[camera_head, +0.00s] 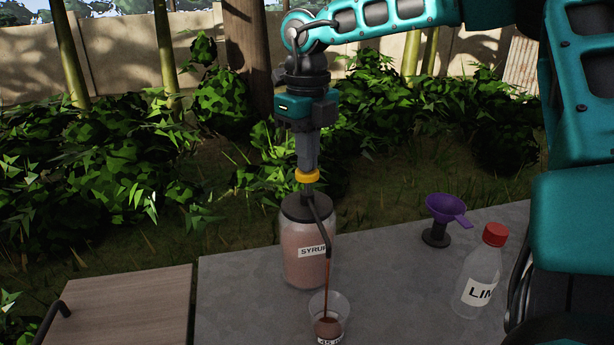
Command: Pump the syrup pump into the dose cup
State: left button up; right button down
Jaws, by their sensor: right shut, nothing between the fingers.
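A clear syrup jar (298,262) with a black lid stands upright on the grey counter, labelled SYRUP and filled with a pinkish-brown content. Its dark pump (308,200) rises from the lid, with a spout that bends down to the right. A thin brown stream (327,285) runs from the spout into the clear dose cup (343,305). Brown syrup lies in the bottom of the cup, above its partly cut-off label. My right gripper (308,175) is shut and points straight down, its yellow-banded tip right over the pump head and seemingly touching it. My left gripper is out of view.
A purple funnel (446,207) on a dark stand and a clear bottle (481,275) with a red cap stand to the right on the grey counter (240,300). A wooden board (130,300) lies at left. The counter between jar and bottle is clear.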

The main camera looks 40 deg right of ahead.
jog(key=shift+f+b, duration=0.55)
jog(key=shift+f, duration=0.35)
jog(key=shift+r+p, duration=1.3)
jog(key=shift+r, duration=0.85)
jog(key=shift+f, duration=0.25)
